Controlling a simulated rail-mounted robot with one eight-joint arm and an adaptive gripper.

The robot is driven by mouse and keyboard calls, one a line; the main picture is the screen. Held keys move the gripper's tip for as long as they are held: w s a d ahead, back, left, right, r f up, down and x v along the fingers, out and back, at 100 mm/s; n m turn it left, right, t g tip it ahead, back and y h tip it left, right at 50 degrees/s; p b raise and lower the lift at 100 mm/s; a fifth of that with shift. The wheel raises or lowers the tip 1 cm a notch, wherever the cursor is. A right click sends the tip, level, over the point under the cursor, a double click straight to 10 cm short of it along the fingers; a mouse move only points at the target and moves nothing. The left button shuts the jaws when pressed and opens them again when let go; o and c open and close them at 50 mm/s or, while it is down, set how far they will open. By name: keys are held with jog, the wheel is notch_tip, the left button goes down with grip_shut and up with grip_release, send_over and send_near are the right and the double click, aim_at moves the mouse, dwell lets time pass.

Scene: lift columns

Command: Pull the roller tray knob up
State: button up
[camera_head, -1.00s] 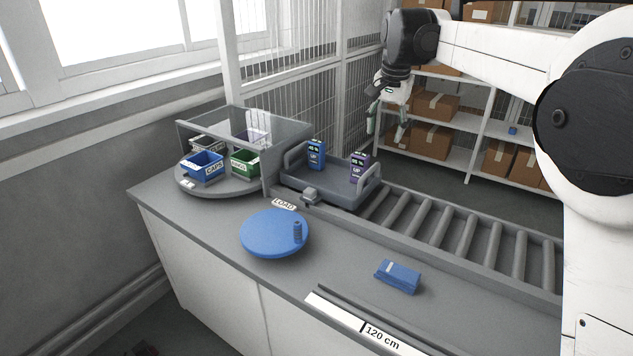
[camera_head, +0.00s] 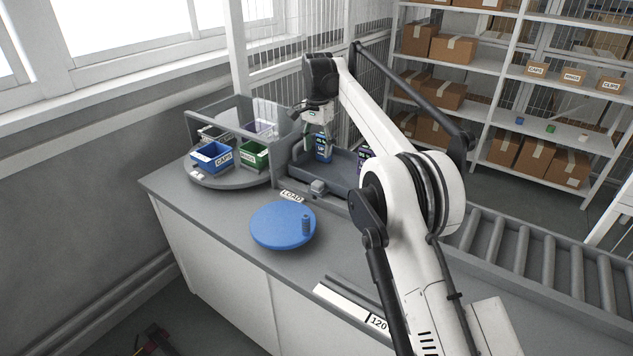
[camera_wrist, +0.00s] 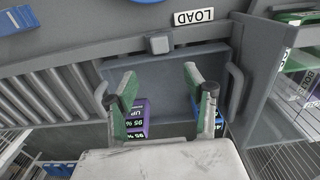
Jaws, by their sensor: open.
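The grey roller tray (camera_head: 343,163) sits at the left end of the roller conveyor, with its knob (camera_head: 318,187), a small grey block, at its front edge. In the wrist view the knob (camera_wrist: 159,43) shows at the middle of the tray's (camera_wrist: 165,75) edge, below the LOAD label. My gripper (camera_head: 318,143) points down over the tray, open, with nothing between its green fingers. In the wrist view my gripper (camera_wrist: 160,78) is apart from the knob, its fingertips on the side toward the tray's interior. A blue carton (camera_head: 323,150) and a purple carton (camera_head: 363,158) stand in the tray.
A blue turntable disc (camera_head: 275,228) with a small peg lies in front of the tray. A round grey carousel (camera_head: 197,174) with a blue bin (camera_head: 211,158) and green bin (camera_head: 254,155) stands to the left. A wire-mesh fence and shelves (camera_head: 470,75) stand behind.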

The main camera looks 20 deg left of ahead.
aim_at(318, 183)
notch_tip(318, 183, down, 13)
jog(key=shift+f+p, duration=0.2)
jog(key=shift+p, duration=0.15)
jog(key=shift+c, duration=0.2)
grip_shut()
